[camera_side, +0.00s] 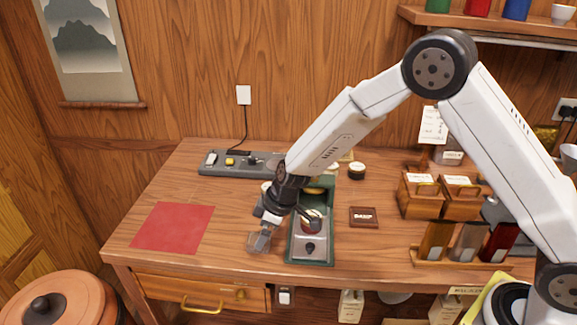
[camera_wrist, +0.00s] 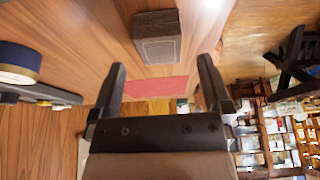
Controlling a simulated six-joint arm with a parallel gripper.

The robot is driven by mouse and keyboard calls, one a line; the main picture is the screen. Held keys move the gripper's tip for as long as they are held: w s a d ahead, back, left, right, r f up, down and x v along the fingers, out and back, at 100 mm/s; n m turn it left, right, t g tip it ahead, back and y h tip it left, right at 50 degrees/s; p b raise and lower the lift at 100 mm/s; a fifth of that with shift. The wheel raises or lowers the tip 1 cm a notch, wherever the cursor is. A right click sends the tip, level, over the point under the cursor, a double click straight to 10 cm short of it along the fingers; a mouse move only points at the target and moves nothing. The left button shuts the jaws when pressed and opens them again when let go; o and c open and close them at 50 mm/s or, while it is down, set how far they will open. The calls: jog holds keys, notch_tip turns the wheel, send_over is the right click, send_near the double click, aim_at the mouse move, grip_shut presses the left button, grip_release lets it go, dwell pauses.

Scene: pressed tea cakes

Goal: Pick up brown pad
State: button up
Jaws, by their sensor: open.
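The brown pad (camera_side: 363,217) is a small dark brown square with pale lettering. It lies flat on the table, right of the green tray in the side view. My gripper (camera_side: 262,240) is low over the table's front, left of the tray and well apart from the pad. In the wrist view my gripper (camera_wrist: 163,85) has its two dark fingers spread, with nothing held between them. A dark grey-brown block (camera_wrist: 158,37) shows beyond the fingers; I cannot tell what it is.
A green tray (camera_side: 327,250) with a grey device stands between my gripper and the pad. A red mat (camera_side: 173,228) lies at left. Wooden boxes (camera_side: 421,195) and a bottle rack (camera_side: 460,264) stand right of the pad. A grey strip (camera_side: 238,164) lies at the back.

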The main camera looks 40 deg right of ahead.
aim_at(252, 237)
jog(key=shift+x, duration=1.95)
jog(key=shift+c, duration=0.2)
jog(key=c, duration=1.2)
jog(key=shift+r, duration=0.15)
